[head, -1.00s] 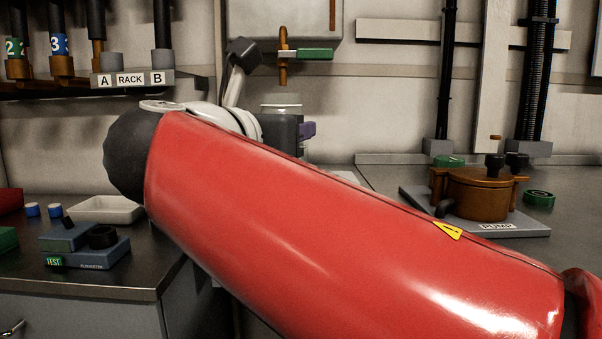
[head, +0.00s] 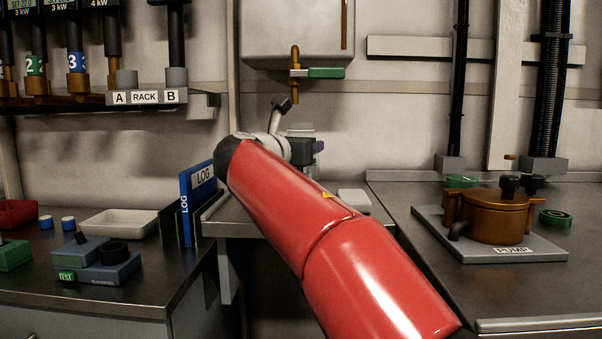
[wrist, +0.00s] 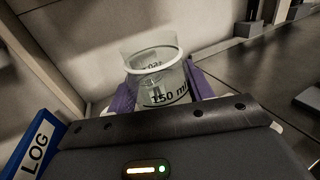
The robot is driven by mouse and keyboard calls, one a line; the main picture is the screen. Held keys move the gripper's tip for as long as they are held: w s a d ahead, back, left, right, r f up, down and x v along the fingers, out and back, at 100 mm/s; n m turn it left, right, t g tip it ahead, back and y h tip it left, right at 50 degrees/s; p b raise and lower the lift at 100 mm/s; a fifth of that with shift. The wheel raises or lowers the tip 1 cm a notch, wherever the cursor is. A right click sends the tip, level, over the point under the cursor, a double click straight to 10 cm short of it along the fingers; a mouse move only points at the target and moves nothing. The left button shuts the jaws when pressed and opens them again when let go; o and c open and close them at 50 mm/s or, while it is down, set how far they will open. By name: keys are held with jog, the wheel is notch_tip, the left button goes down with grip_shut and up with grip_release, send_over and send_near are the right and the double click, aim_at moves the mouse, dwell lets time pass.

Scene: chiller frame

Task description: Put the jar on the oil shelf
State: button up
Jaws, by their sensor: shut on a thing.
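The jar (wrist: 152,62) is clear, with a white rim ring and a "150 ml" marking in the wrist view. My gripper (wrist: 163,88) is shut on it, one purple finger on each side. In the head view the jar's pale top (head: 300,130) shows just above my gripper (head: 316,147), at the far end of my red arm. A grey shelf (head: 229,222) lies between the two benches, lower than the gripper in the picture. I see no label naming it as the oil shelf. My arm hides part of this shelf and the jar's lower part.
A blue LOG binder (head: 200,195) stands left of the shelf, close to my gripper in the wrist view. A white block (head: 353,200) lies right of my arm. The pump (head: 495,215) is on the right bench. A valve pipe (head: 295,70) hangs above.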

notch_tip(320, 180, down, 5)
jog(key=shift+r+b, duration=0.1)
jog(key=shift+b, duration=0.9)
jog(key=shift+w+f, duration=0.15)
jog(key=shift+f, duration=0.1)
jog(key=shift+f, duration=0.2)
jog(key=o, duration=1.1)
jog(key=shift+r, duration=0.25)
jog(key=v, duration=1.2)
jog(key=shift+f, duration=0.1)
